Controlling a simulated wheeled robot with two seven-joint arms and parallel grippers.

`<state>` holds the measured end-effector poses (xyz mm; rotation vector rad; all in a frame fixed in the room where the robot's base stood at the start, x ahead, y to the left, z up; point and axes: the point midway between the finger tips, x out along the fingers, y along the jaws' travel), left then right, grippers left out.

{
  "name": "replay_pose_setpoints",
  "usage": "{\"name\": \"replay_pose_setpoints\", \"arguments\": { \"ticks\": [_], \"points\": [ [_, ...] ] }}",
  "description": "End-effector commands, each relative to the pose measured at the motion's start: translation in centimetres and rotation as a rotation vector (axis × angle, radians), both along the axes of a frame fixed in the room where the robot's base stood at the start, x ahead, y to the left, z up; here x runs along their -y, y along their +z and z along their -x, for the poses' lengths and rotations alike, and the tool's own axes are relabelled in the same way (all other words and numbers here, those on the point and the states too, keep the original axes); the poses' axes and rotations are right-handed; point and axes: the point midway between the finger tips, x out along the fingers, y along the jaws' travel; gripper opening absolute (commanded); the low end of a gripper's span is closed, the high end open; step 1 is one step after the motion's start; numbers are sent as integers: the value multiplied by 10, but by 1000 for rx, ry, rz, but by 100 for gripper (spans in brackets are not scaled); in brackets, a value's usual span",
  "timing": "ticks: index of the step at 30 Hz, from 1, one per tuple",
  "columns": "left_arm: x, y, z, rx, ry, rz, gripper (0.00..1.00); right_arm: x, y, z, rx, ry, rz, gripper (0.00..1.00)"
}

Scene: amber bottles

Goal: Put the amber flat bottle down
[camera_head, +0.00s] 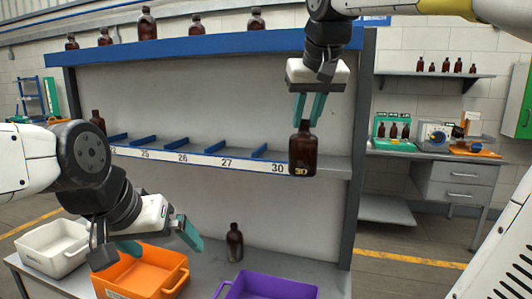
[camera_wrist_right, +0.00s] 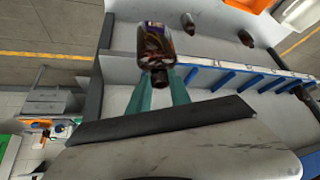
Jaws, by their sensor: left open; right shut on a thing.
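The amber flat bottle (camera_head: 303,152) hangs upright by its neck from my right gripper (camera_head: 309,108), whose teal fingers are shut on it. In the head view it overlaps the right end of the numbered middle shelf (camera_head: 325,168), by the label 30. I cannot tell whether its base touches the shelf. In the right wrist view the bottle (camera_wrist_right: 157,42) shows beyond the fingers (camera_wrist_right: 157,92). My left gripper (camera_head: 160,240) is open and empty, over the orange bin (camera_head: 140,278).
Blue dividers (camera_head: 190,143) split the middle shelf. An amber bottle (camera_head: 98,121) stands at its left end and another (camera_head: 235,242) on the lower surface. A purple bin (camera_head: 265,285) and white bin (camera_head: 50,248) flank the orange one. Several bottles stand on the blue top shelf (camera_head: 225,43).

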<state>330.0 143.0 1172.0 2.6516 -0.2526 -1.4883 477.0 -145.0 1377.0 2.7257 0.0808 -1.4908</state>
Motion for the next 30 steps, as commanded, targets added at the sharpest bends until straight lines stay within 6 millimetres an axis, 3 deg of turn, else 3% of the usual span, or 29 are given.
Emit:
{"name": "replay_pose_setpoints", "arguments": {
  "ticks": [5, 18, 30],
  "points": [
    [0, 0, 0, 1, 0, 0, 100, -1, 0, -16, 0, -1, -1, 0],
    [0, 0, 0, 1, 0, 0, 100, -7, -1, -126, 0, -1, -1, 0],
    [0, 0, 0, 1, 0, 0, 100, -9, 0, -160, 1, -1, -1, 0]
  ]
}}
